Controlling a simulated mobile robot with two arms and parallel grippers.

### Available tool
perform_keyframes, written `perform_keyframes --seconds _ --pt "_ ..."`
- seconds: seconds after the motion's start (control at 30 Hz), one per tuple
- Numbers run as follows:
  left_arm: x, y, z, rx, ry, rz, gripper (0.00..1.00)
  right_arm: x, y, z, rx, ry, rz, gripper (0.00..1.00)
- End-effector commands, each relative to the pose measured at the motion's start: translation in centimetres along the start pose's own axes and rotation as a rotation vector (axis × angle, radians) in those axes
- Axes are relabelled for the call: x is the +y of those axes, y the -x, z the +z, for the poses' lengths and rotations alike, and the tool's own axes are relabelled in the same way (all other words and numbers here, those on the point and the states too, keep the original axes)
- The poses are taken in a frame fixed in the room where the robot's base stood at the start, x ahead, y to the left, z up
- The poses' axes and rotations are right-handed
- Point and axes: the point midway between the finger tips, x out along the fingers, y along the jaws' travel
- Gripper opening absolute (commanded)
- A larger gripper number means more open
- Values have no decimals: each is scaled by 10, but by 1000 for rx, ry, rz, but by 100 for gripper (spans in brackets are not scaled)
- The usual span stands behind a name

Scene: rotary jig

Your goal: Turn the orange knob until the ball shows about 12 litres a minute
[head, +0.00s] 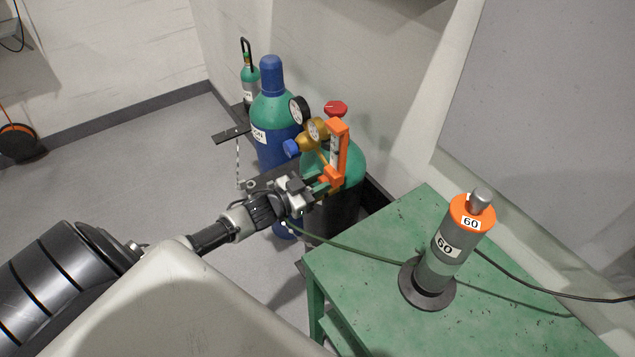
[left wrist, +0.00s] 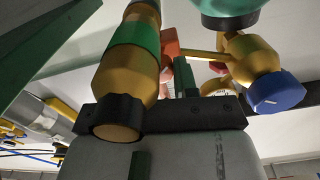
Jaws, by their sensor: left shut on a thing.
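The orange flowmeter (head: 339,145) stands upright at the front of a green-topped cylinder in the head view. Its orange knob (head: 330,176) is at the lower end, where my left gripper (head: 322,184) is shut on it. In the left wrist view, orange parts (left wrist: 169,42) show beyond the gripper's dark bar, partly hidden behind brass fittings. The ball and the scale's figures are too small to read in the head view. My right gripper is in neither view.
A brass regulator (head: 318,129) with a blue knob (head: 290,148) and gauges sits close beside the flowmeter. A red valve wheel (head: 336,108) tops the cylinder. A blue and green cylinder (head: 273,110) stands to the left. A green table (head: 375,275) bears a grey, orange-topped canister (head: 447,245).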

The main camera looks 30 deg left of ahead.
Motion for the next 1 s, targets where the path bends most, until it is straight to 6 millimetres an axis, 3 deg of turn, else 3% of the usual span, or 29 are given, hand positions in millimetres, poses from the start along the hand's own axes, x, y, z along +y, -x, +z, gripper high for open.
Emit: perform_keyframes --seconds 0.17,0.47,0.77,0.8,0.93,1.0 --pt "0 0 1 0 -57 0 5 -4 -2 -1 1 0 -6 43" --pt "1 0 1 0 -366 -1 5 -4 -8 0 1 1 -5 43" --pt "1 0 0 0 -387 0 5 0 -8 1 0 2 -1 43" --pt "1 0 0 0 -386 0 32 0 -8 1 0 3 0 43" --pt "1 0 0 0 -385 0 52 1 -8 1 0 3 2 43" --pt "1 0 0 0 -385 0 54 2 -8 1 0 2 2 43"
